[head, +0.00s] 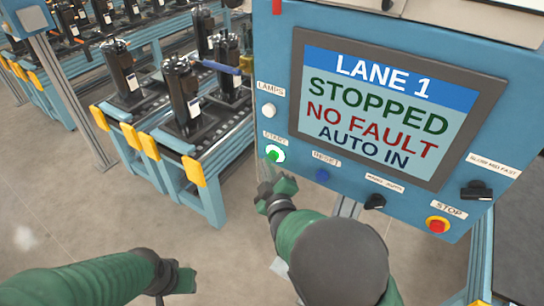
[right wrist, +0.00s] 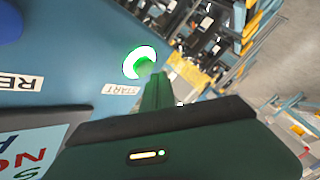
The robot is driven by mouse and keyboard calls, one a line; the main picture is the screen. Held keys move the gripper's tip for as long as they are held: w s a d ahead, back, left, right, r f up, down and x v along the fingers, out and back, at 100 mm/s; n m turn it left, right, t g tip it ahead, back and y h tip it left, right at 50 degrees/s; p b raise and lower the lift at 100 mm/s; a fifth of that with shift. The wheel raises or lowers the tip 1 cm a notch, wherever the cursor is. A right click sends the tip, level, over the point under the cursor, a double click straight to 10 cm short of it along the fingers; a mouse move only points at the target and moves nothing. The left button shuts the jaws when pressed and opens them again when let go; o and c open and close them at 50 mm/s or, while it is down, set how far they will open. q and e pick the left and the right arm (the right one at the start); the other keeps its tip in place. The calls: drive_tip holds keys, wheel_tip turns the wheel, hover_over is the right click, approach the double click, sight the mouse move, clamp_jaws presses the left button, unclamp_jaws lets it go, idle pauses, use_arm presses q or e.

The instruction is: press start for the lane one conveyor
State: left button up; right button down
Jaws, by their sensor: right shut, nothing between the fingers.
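The blue control panel (head: 262,70) has a screen (head: 385,105) reading LANE 1, STOPPED, NO FAULT, AUTO IN. The green START button (head: 274,154) with a white ring is at the panel's lower left; it also shows in the right wrist view (right wrist: 136,63). My right gripper (head: 272,181) is shut and empty, just below the button in the head view. In the right wrist view its fingertip (right wrist: 152,85) overlaps the button's lower right edge; I cannot tell whether it touches. My left gripper (head: 185,279) is low at the left, away from the panel; its jaw state is unclear.
A blue RESET button (head: 322,174), a black knob (head: 375,202), a red STOP button (head: 437,225) and a black selector (head: 477,190) share the panel. A white lamp button (head: 268,110) is above START. Conveyors with black units (head: 183,90) stand left. Floor in front is clear.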

drive_tip(key=shift+w+d, duration=0.1)
idle(0.7)
drive_tip(key=shift+w+d, duration=0.2)
